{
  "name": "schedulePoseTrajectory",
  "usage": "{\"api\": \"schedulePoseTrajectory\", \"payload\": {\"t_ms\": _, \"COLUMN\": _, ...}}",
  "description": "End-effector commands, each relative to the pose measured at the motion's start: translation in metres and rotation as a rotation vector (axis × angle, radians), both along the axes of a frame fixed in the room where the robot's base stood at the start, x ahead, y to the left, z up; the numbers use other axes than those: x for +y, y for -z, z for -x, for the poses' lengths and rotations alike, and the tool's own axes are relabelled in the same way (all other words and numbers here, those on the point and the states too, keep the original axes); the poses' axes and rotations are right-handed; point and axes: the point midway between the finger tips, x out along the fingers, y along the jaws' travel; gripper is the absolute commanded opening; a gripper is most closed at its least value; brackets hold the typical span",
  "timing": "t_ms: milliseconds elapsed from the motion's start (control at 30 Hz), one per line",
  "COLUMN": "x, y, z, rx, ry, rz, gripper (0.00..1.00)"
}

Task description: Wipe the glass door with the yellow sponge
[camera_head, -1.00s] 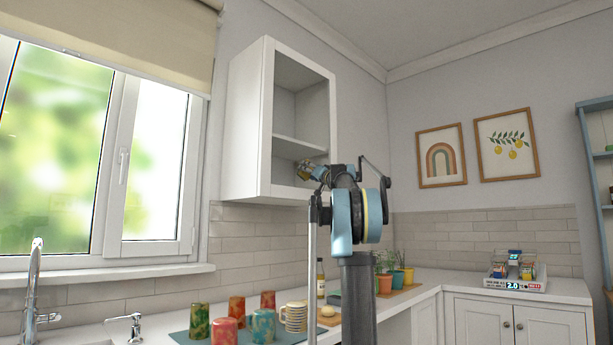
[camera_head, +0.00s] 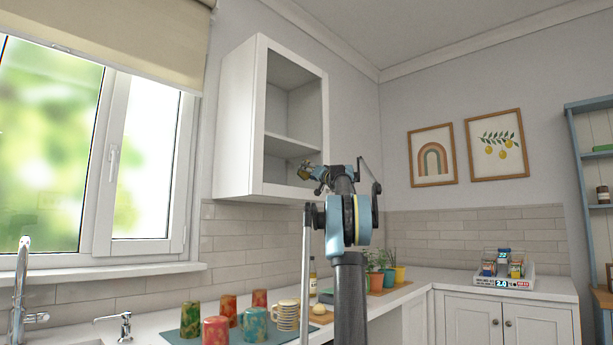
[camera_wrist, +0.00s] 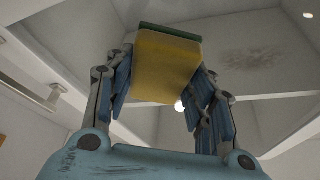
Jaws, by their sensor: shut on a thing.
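My gripper (camera_wrist: 165,85) is shut on the yellow sponge (camera_wrist: 165,65), which has a dark green layer along its top edge, in the wrist view. In the head view my gripper (camera_head: 310,170) is small, in front of the lower right part of the white wall cabinet (camera_head: 240,120); the sponge cannot be made out there. The cabinet's front, with its glass door (camera_head: 290,110), shows a shelf inside. In the wrist view a brownish smudge (camera_wrist: 250,60) lies on a pane beyond the sponge, to its right. I cannot tell whether the sponge touches the glass.
Several colourful cups (camera_head: 216,330) stand on a teal mat (camera_head: 172,337) on the counter below. Potted plants (camera_head: 388,272) and a display tray (camera_head: 503,283) are farther right. A window (camera_head: 150,150) is at left. The space before the cabinet looks clear.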

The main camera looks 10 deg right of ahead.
Motion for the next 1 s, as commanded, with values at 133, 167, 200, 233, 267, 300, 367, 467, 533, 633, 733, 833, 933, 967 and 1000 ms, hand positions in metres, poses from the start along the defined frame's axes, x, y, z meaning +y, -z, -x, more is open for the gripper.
{"api": "schedulePoseTrajectory", "payload": {"t_ms": 133, "x": -0.001, "y": 0.001, "z": 0.001, "rx": 0.002, "ry": 0.001, "rz": 0.0, "gripper": 0.27}}
{"api": "schedulePoseTrajectory", "payload": {"t_ms": 167, "x": 0.0, "y": 0.001, "z": 0.001, "rx": 0.002, "ry": 0.001, "rz": 0.0, "gripper": 0.27}}
{"api": "schedulePoseTrajectory", "payload": {"t_ms": 200, "x": 0.001, "y": 0.001, "z": 0.002, "rx": 0.001, "ry": 0.0, "rz": 0.0, "gripper": 0.27}}
{"api": "schedulePoseTrajectory", "payload": {"t_ms": 233, "x": 0.003, "y": 0.001, "z": 0.003, "rx": 0.001, "ry": 0.0, "rz": 0.0, "gripper": 0.27}}
{"api": "schedulePoseTrajectory", "payload": {"t_ms": 267, "x": 0.004, "y": 0.001, "z": 0.004, "rx": 0.001, "ry": 0.0, "rz": 0.0, "gripper": 0.27}}
{"api": "schedulePoseTrajectory", "payload": {"t_ms": 300, "x": 0.006, "y": 0.001, "z": 0.006, "rx": 0.001, "ry": 0.0, "rz": 0.001, "gripper": 0.27}}
{"api": "schedulePoseTrajectory", "payload": {"t_ms": 367, "x": 0.009, "y": 0.001, "z": 0.009, "rx": 0.001, "ry": 0.0, "rz": 0.001, "gripper": 0.27}}
{"api": "schedulePoseTrajectory", "payload": {"t_ms": 467, "x": 0.015, "y": 0.001, "z": 0.014, "rx": 0.001, "ry": 0.0, "rz": -0.001, "gripper": 0.27}}
{"api": "schedulePoseTrajectory", "payload": {"t_ms": 533, "x": 0.019, "y": 0.0, "z": 0.017, "rx": 0.001, "ry": 0.0, "rz": -0.001, "gripper": 0.27}}
{"api": "schedulePoseTrajectory", "payload": {"t_ms": 633, "x": 0.024, "y": 0.0, "z": 0.021, "rx": 0.001, "ry": 0.0, "rz": -0.001, "gripper": 0.27}}
{"api": "schedulePoseTrajectory", "payload": {"t_ms": 733, "x": 0.026, "y": 0.0, "z": 0.023, "rx": 0.001, "ry": 0.0, "rz": -0.001, "gripper": 0.27}}
{"api": "schedulePoseTrajectory", "payload": {"t_ms": 833, "x": 0.028, "y": 0.0, "z": 0.024, "rx": 0.001, "ry": 0.001, "rz": 0.0, "gripper": 0.27}}
{"api": "schedulePoseTrajectory", "payload": {"t_ms": 933, "x": 0.032, "y": 0.0, "z": 0.027, "rx": 0.0, "ry": 0.0, "rz": 0.0, "gripper": 0.27}}
{"api": "schedulePoseTrajectory", "payload": {"t_ms": 967, "x": 0.033, "y": 0.0, "z": 0.028, "rx": 0.0, "ry": 0.0, "rz": 0.0, "gripper": 0.27}}
{"api": "schedulePoseTrajectory", "payload": {"t_ms": 1000, "x": 0.036, "y": 0.0, "z": 0.029, "rx": 0.0, "ry": 0.0, "rz": 0.0, "gripper": 0.27}}
